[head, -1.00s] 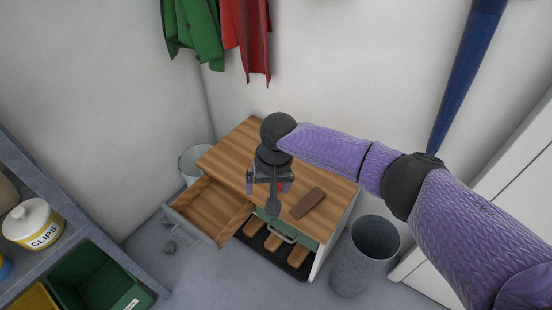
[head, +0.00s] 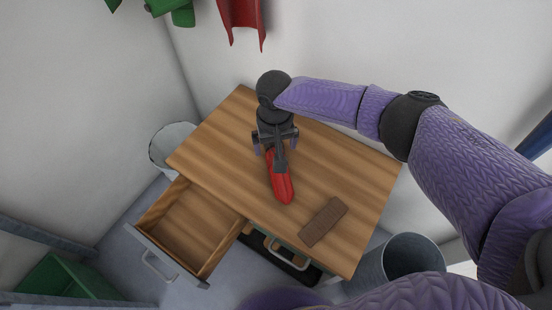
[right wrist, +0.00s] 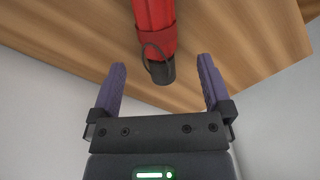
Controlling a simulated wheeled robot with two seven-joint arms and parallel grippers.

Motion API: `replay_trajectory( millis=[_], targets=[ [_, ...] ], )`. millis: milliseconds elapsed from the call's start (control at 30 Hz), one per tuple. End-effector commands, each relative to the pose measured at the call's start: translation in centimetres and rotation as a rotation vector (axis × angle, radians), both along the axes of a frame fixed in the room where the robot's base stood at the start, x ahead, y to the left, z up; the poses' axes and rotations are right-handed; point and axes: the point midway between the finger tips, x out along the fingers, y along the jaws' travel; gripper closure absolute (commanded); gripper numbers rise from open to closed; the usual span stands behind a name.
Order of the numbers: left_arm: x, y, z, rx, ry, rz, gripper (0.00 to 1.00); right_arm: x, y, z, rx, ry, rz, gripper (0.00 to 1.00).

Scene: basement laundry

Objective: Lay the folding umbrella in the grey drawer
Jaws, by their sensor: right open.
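The folding umbrella (head: 281,182) is red and lies on the wooden tabletop (head: 220,140). In the right wrist view its red body (right wrist: 153,14) runs away from me. Its dark handle end, with a strap loop, points toward my gripper. My right gripper (head: 275,147) is open over the handle end; its fingers (right wrist: 162,75) stand to either side of that end, apart from it. The grey drawer (head: 163,259), grey-fronted with a wooden inside, is pulled out at the left front of the cabinet and looks empty. My left gripper is not in view.
A brown ribbed block (head: 323,221) lies on the tabletop right of the umbrella. A pale bin (head: 171,146) stands left of the cabinet and a grey bin (head: 412,256) at its right. A second handle (head: 289,253) sits under the front edge.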

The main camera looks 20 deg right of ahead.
Motion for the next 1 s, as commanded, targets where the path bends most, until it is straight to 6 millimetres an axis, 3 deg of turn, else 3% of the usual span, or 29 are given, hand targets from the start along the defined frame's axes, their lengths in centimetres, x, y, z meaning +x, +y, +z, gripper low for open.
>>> replay_trajectory(
  millis=[33,333,433,667,1000],
  targets=[
    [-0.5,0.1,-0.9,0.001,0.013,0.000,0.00,-0.1,0.0,-1.5,-0.001,0.006,0.000,0.00],
    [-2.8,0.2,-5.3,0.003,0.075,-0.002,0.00,-0.5,-0.5,-8.5,0.000,0.009,0.000,0.00],
    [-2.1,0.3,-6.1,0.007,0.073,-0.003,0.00,-0.5,-0.5,-9.3,0.000,0.006,0.000,0.00],
    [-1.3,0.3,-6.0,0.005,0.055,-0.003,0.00,-0.4,-0.5,-8.9,0.001,0.000,-0.001,0.00],
    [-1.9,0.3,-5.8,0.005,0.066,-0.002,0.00,-0.4,-0.5,-8.9,0.000,0.000,-0.001,0.70]
  ],
)
